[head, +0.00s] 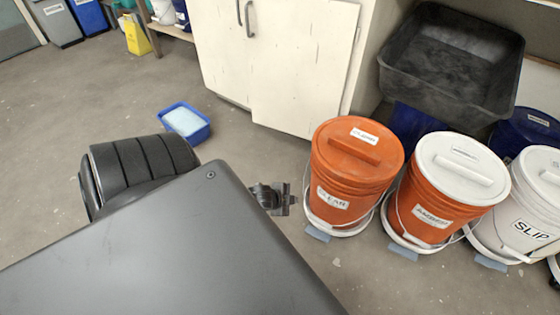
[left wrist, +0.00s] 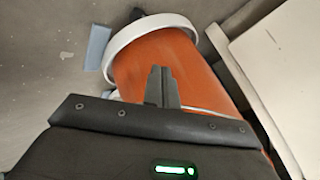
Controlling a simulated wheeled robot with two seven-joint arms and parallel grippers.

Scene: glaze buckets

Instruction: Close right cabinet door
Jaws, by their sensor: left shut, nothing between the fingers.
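The right cabinet door (head: 302,70) is a cream panel with a dark bar handle near its upper left edge. Its lower edge sits a little forward of the left door (head: 222,50), so it looks slightly ajar; the exact gap is unclear. A pale panel of the cabinet also shows at the right of the left wrist view (left wrist: 282,62). My left gripper (head: 284,198) is low in front of the cabinet, just left of the orange bucket (head: 352,165). In the left wrist view its fingers (left wrist: 162,72) are shut and empty, in front of an orange bucket (left wrist: 185,65). My right gripper is not in view.
An orange bucket with a white lid (head: 435,200) and a white bucket (head: 528,215) stand in the row at right. A black tub (head: 450,60) is behind them. A blue tray (head: 184,121) lies on the floor left of the doors. Floor (head: 80,110) at left is clear.

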